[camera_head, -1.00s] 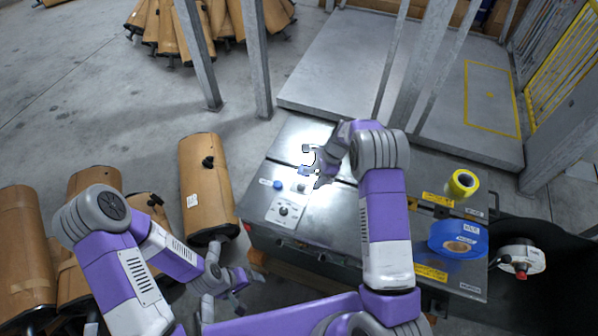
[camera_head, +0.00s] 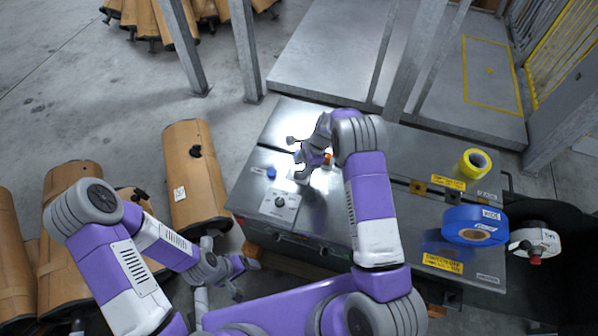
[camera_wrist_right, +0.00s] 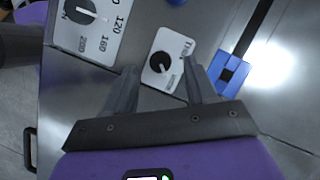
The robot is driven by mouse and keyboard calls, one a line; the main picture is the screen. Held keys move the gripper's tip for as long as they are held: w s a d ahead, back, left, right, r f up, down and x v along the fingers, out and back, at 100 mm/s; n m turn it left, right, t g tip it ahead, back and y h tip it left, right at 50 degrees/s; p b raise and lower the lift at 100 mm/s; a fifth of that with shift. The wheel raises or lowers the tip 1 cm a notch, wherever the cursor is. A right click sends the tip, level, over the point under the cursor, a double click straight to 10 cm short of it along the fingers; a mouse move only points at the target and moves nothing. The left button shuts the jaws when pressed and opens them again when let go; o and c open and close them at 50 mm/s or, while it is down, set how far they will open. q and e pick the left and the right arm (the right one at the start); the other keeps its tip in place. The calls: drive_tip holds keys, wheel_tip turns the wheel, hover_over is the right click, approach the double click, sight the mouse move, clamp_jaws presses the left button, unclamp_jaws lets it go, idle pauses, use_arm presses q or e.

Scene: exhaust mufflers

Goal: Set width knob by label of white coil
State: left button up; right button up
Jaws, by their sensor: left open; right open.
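The white coil (camera_head: 535,240) is at the right edge of the bench; I cannot read its label. The small black knob (camera_wrist_right: 162,62) sits on a white plate marked "THIN" at one end; the other marking is too small to read. In the right wrist view my right gripper (camera_wrist_right: 160,68) is open, with one fingertip on each side of this knob; I cannot tell whether they touch it. In the head view the right gripper (camera_head: 296,158) hides this knob. My left gripper (camera_head: 243,274) is open and empty, low beside the bench's left front.
A larger numbered dial (camera_head: 280,203) and a blue button (camera_head: 271,172) are near the small knob. A blue roll (camera_head: 475,225) labelled "WIDE" and a yellow roll (camera_head: 474,163) are on the bench's right.

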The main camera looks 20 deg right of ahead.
drive_tip(key=shift+x, duration=1.45)
drive_tip(key=c, duration=1.1)
drive_tip(key=shift+o, duration=0.2)
